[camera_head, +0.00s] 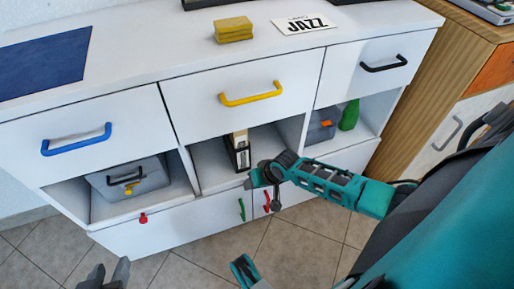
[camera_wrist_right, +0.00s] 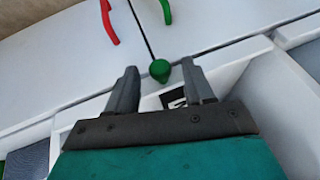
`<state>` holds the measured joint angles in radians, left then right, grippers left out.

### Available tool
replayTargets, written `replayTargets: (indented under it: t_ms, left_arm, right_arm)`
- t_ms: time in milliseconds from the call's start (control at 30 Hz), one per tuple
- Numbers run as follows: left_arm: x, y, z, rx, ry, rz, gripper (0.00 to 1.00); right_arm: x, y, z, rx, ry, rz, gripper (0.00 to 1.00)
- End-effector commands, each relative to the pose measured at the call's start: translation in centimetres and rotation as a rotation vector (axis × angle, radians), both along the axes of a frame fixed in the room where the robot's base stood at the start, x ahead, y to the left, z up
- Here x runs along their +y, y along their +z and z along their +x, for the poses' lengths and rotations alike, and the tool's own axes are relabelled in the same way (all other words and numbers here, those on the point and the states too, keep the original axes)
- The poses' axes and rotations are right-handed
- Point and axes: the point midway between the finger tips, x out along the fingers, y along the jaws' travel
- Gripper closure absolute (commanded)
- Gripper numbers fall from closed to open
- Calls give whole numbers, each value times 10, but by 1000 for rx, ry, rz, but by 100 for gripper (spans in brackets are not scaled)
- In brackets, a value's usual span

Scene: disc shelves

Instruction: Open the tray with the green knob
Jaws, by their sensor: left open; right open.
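The green knob (camera_wrist_right: 160,70) shows in the right wrist view, on the edge of a white panel between the fingertips of my right gripper (camera_wrist_right: 160,82). The fingers are apart, one on each side of it; I cannot tell whether they touch it. In the head view my right gripper (camera_head: 262,178) is at the cabinet front below the middle compartment, and the green knob is hidden there. My left gripper (camera_head: 110,268) is open and empty at the bottom left, apart from the cabinet.
The white cabinet (camera_head: 215,155) has drawers with blue (camera_head: 77,140), yellow (camera_head: 251,94) and black (camera_head: 384,64) handles. A red knob (camera_head: 143,217) is at lower left. Green (camera_head: 241,209) and red (camera_head: 267,201) door handles are below my right gripper. A grey case (camera_head: 130,180) sits in the left compartment.

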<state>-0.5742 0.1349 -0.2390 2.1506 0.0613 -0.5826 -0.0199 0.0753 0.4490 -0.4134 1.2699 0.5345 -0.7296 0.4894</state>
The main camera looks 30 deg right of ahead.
Motion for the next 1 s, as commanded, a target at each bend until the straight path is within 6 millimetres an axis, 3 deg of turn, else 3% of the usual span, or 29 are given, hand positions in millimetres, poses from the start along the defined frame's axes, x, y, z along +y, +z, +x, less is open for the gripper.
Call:
replayTargets:
  t_ms: [300,867,1000]
  left_arm:
    - [0,4,2,-8,-1,-1,57]
    - [3,0,2,-4,2,5,57]
    - [3,0,2,-4,3,6,57]
  right_arm:
    - [1,-2,1,1,0,0,48]
    - [0,-2,1,0,0,0,100]
    - [0,-2,1,0,0,0,100]
